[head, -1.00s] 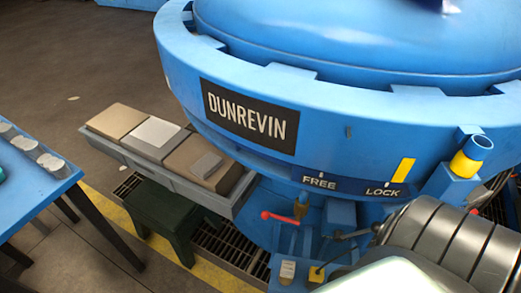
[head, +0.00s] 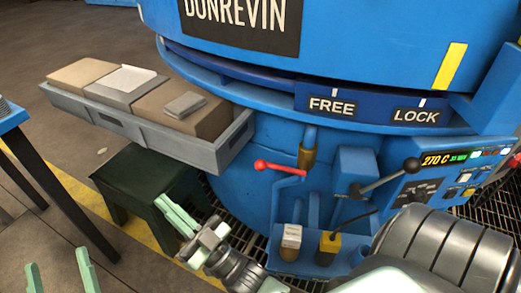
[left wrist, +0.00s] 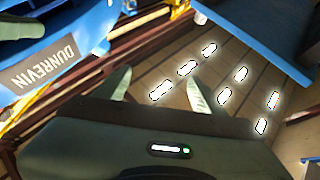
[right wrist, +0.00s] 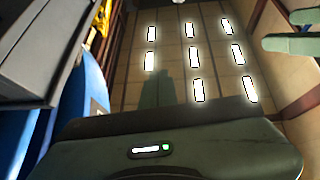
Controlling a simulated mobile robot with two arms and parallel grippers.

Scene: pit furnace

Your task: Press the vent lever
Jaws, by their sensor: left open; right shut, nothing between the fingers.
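Two levers are on the blue furnace body. One has a red handle (head: 279,167) and sticks out left beside a brass fitting. The other has a grey arm with black knobs (head: 385,178), left of the control panel. No label shows which is the vent lever. My right gripper (head: 177,216) is shut and empty, below and left of the red handle and apart from it. My left gripper (head: 60,272) is open and empty at the bottom left; its spread fingers show in the left wrist view (left wrist: 158,84).
A grey tray (head: 205,155) with several blocks juts out from the furnace. A dark green stool (head: 126,172) stands below it, close to my right gripper. A blue table (head: 10,115) is at the left edge.

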